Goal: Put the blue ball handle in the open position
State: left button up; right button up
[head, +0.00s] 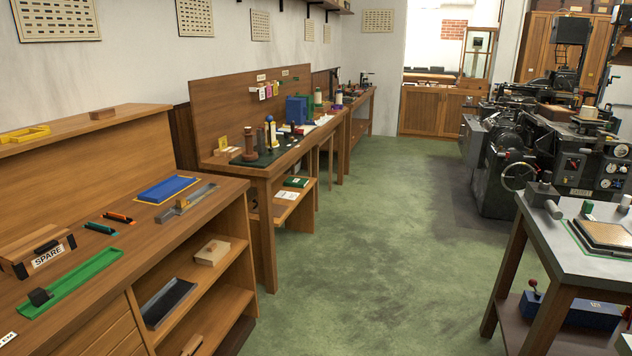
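A small dark blue ball (269,118) shows on the middle bench along the left wall, on top of a slim pale upright piece. It is too small and far off to tell whether it is the blue ball handle, or what position it is in. Neither of my grippers is in this view.
A wooden workbench (215,205) with a green tray (75,283) and a blue tray (166,189) stands at the near left. A grey-topped table (560,228) is at the right. Dark machines (535,150) stand beyond. The green floor (385,235) between is clear.

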aim_at(269, 117)
jog(key=i, duration=0.55)
jog(key=i+l+u, duration=0.15)
jog(key=i, duration=0.4)
jog(key=i+l, duration=0.1)
jog(key=i, duration=0.4)
jog(key=i+u, duration=0.2)
jog(key=i, duration=0.25)
jog(key=i+j+z, duration=0.2)
jog(key=i, duration=0.4)
jog(key=i+z, duration=0.2)
jog(key=i, duration=0.45)
